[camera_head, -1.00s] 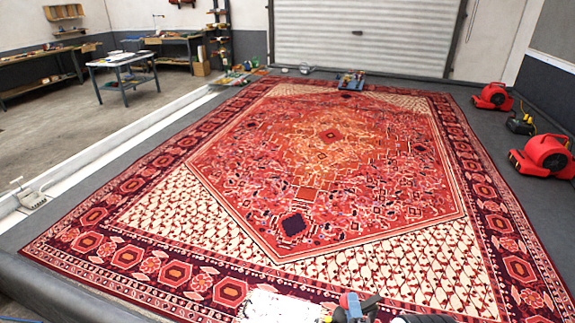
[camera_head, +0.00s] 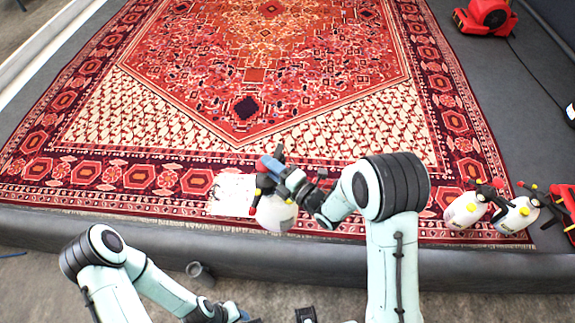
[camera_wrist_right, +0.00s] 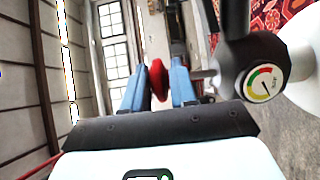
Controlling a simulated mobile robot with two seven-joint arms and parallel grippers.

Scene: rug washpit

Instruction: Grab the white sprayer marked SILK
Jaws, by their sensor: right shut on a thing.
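A white sprayer (camera_head: 275,213) with a black top stands at the near edge of the rug, below my right gripper (camera_head: 270,168). Its label is too small to read. In the right wrist view, the blue fingers of my right gripper (camera_wrist_right: 157,82) are shut on a red part (camera_wrist_right: 158,78) of the sprayer's top. A round gauge (camera_wrist_right: 263,86) on the black top and the white tank (camera_wrist_right: 305,70) show to the right. My left gripper (camera_head: 245,319) is low at the bottom edge of the head view, mostly cut off, and its jaws cannot be made out.
More white sprayers (camera_head: 466,211) (camera_head: 515,216) stand at the rug's near right corner. A white sheet (camera_head: 231,194) lies just left of the held sprayer. A dark raised edge (camera_head: 130,232) runs along the near side. A red blower (camera_head: 485,17) is at the far right.

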